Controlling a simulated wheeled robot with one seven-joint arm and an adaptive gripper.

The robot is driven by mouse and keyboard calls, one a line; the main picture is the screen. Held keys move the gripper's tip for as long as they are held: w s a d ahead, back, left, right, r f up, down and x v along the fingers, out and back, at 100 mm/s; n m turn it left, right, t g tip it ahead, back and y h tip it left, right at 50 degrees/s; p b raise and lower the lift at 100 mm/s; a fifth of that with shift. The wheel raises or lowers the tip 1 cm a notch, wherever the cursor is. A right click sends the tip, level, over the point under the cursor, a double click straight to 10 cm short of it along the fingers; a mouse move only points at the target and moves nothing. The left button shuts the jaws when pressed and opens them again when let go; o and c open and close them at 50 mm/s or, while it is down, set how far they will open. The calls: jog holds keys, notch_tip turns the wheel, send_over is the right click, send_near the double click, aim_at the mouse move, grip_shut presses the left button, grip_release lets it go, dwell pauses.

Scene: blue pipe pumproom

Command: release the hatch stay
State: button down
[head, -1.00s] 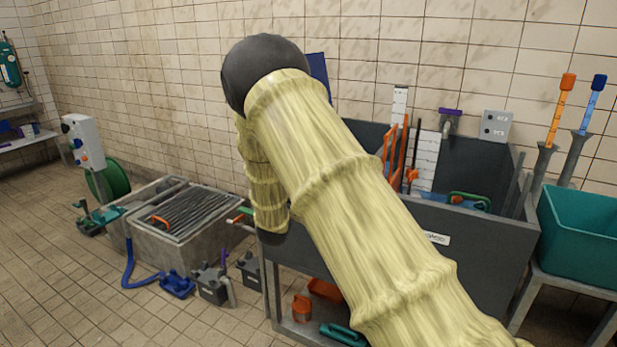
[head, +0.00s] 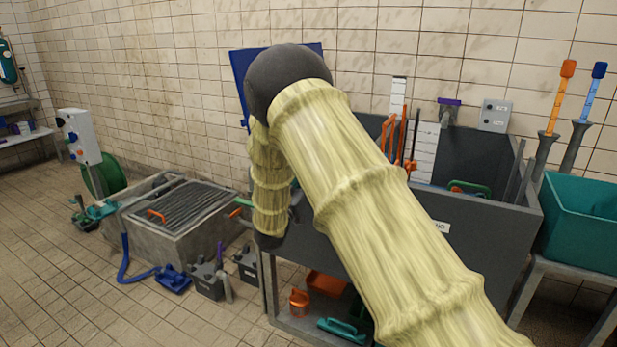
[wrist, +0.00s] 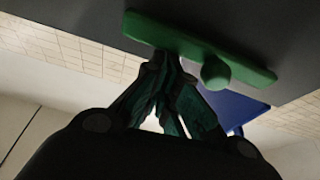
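In the wrist view a green bar with a round green knob (wrist: 215,73) runs across a dark grey surface; I cannot tell for sure whether it is the hatch stay. My gripper (wrist: 166,58) has its dark green fingers drawn together, with their tips at the bar's lower edge left of the knob. Whether they touch or hold the bar is unclear. A tilted blue panel (head: 240,78), possibly the hatch, stands behind my arm's elbow; a blue panel (wrist: 232,108) also shows beyond the bar in the wrist view. My gripper is hidden in the head view.
A dark grey tank (head: 480,240) with upright orange tools stands behind my arm. A teal bin (head: 585,230) is on the right. A concrete pit with a grate (head: 185,210) and several pump units are on the left. The tiled floor at left front is clear.

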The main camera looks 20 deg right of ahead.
jog(key=shift+f, duration=0.2)
notch_tip(320, 180, up, 4)
jog(key=p, duration=0.2)
jog(key=v, duration=1)
jog(key=shift+w+r, duration=0.1)
jog(key=shift+r, duration=0.05)
